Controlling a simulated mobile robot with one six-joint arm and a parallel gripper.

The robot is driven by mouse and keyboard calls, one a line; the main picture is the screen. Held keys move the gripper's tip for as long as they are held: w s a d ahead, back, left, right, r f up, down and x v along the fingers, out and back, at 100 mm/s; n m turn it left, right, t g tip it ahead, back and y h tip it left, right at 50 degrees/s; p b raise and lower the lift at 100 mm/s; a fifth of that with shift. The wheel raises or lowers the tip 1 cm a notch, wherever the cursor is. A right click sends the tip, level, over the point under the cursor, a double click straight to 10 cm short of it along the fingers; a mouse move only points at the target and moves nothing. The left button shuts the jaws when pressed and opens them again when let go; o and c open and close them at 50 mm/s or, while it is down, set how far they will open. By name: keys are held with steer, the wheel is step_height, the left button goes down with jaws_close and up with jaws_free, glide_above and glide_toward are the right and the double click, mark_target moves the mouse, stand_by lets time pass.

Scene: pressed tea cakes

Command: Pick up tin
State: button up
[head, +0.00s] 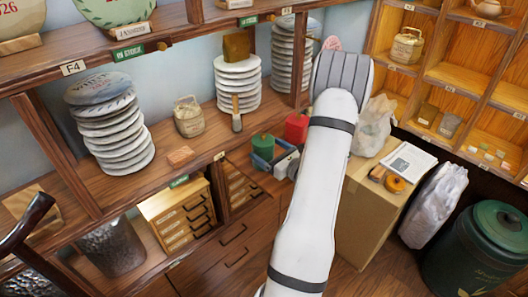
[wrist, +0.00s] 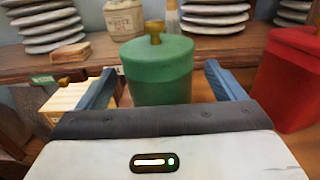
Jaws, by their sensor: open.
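A green tin (wrist: 158,75) with a round knob on its lid stands upright in the wrist view, straight ahead of my gripper (wrist: 158,92). My gripper is open, with one blue-grey finger on each side of the tin. I cannot tell whether either finger touches it. In the head view the tin (head: 263,147) sits low by the shelf edge, with my gripper (head: 274,162) at it. The tin's lower part is hidden behind the gripper body in the wrist view.
A red container (wrist: 290,80) stands close to the right of my gripper and also shows in the head view (head: 297,127). A cardboard box (head: 362,215) is at right.

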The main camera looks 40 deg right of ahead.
steer(key=w, duration=0.2)
steer(key=shift+w+a, duration=0.25)
steer(key=shift+w, duration=0.05)
steer(key=shift+c, duration=0.4)
steer(key=c, duration=1.7)
